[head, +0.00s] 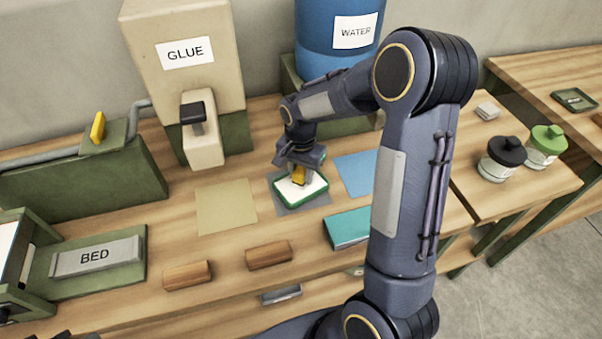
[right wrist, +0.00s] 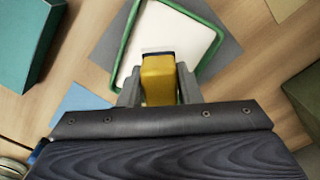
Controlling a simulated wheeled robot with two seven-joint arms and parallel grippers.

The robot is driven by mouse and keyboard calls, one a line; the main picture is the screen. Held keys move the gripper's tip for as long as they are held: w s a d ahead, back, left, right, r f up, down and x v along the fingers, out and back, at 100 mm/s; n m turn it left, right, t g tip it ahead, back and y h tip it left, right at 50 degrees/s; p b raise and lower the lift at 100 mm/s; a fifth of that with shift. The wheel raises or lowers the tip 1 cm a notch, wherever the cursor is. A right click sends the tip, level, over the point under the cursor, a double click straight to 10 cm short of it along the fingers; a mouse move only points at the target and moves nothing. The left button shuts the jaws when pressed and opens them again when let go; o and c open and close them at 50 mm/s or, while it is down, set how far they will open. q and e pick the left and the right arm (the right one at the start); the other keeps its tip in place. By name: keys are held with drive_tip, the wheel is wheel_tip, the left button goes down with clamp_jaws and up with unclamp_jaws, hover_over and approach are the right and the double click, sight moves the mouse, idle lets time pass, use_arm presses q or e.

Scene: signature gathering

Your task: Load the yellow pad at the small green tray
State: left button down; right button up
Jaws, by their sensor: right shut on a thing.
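The small green tray (head: 284,199) lies on a grey mat in the middle of the table. It has a green rim and a white inside, and it also shows in the right wrist view (right wrist: 127,50). My right gripper (head: 297,176) is over the tray, pointing down. It is shut on the yellow pad (right wrist: 158,78), which sits between the two fingers (right wrist: 158,90). The pad's far end overlaps the white inside of the tray in the wrist view; I cannot tell whether it touches. My left gripper is not in view.
A glue dispenser (head: 185,80) and a blue water barrel (head: 320,40) stand behind. A tan mat (head: 226,206), a blue mat (head: 357,174) and a teal box (head: 347,228) lie around the tray. Two wooden blocks (head: 187,275) lie in front. A BED fixture (head: 96,257) is at left.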

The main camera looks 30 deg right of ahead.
sight(301, 169)
drive_tip(key=shift+r+p, duration=1.5)
drive_tip(key=shift+r, duration=0.9)
drive_tip(key=shift+f, duration=0.1)
